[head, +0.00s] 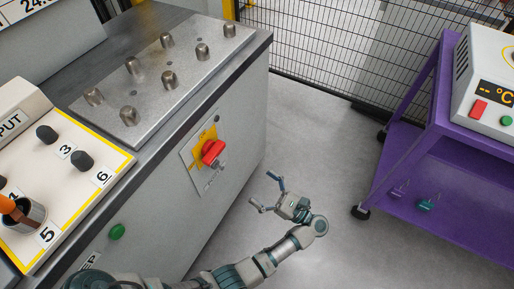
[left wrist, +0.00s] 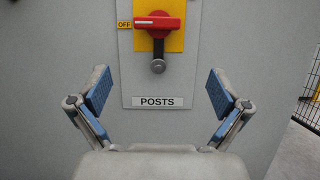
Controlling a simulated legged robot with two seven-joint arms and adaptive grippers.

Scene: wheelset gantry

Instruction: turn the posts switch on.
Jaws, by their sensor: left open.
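The posts switch is a red rotary handle (head: 212,151) on a yellow plate (head: 203,134), mounted on the grey cabinet's front. In the left wrist view the red handle (left wrist: 158,22) lies horizontal, its white-marked end at the left beside the "OFF" label (left wrist: 125,25). A metal knob or lock (left wrist: 158,66) hangs below it, above the "POSTS" label (left wrist: 160,102). My left gripper (head: 265,194) is open and empty, right of and below the switch in the head view, apart from it. Its spread fingers (left wrist: 160,92) face the panel in the wrist view, below the handle. My right gripper is out of view.
The cabinet top bears a metal plate (head: 150,88) with several cylindrical posts. An input panel (head: 60,190) with black knobs is at left, and a green button (head: 117,231) sits below. A purple cart (head: 430,160) stands at right. Floor between is clear; mesh fence behind.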

